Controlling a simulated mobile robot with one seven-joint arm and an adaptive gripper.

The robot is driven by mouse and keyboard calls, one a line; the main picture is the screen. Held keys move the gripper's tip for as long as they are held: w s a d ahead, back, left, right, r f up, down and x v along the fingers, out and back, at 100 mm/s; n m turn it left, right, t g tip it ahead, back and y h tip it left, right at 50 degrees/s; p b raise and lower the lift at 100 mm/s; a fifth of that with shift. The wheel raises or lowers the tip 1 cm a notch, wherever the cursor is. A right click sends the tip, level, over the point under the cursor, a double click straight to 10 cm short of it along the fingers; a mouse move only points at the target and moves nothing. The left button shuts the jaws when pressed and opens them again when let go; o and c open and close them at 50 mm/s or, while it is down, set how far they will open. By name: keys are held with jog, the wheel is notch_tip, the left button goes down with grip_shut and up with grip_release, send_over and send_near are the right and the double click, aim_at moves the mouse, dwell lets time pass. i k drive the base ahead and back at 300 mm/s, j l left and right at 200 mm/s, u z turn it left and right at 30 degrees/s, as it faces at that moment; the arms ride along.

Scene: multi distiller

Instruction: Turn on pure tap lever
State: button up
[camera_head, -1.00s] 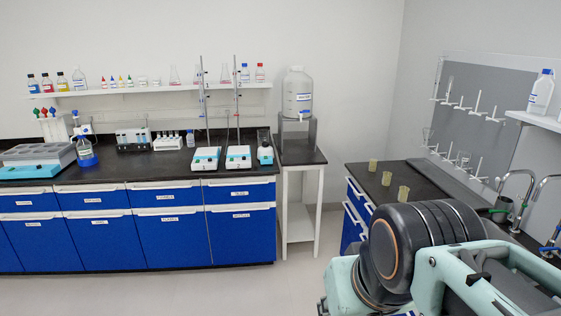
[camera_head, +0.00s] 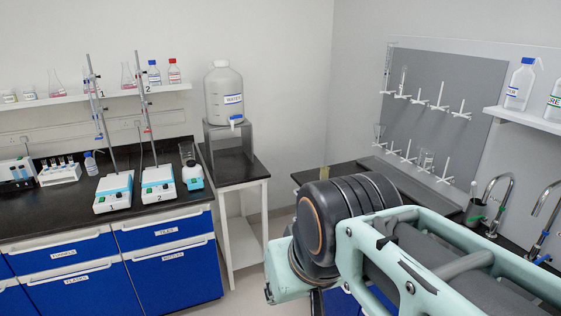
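Two curved metal taps stand at the sink on the right. The nearer-left tap (camera_head: 507,190) has a green part low beside it. The far-right tap (camera_head: 541,215) has a blue band and is cut by the picture edge. I cannot read a "pure" label on either, and my arm hides their lower parts. My arm, pale green with a black ribbed joint, fills the lower right, in front of the sink counter. My gripper's fingers do not show.
A water jug (camera_head: 224,95) with a small spigot stands on a grey stand (camera_head: 231,150) over a side table. A dark counter (camera_head: 345,172) runs below the drying rack (camera_head: 440,110). Blue cabinets (camera_head: 170,280) line the left; some floor shows between.

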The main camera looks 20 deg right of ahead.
aim_at(484, 219)
jog(key=i+z, duration=0.5)
jog(key=z, duration=0.2)
jog(key=i+z, duration=0.3)
jog(key=i+l+z, duration=0.1)
jog(key=i+z, duration=0.15)
jog(key=z, duration=0.15)
jog(key=i+z, duration=0.25)
jog(key=z, duration=0.15)
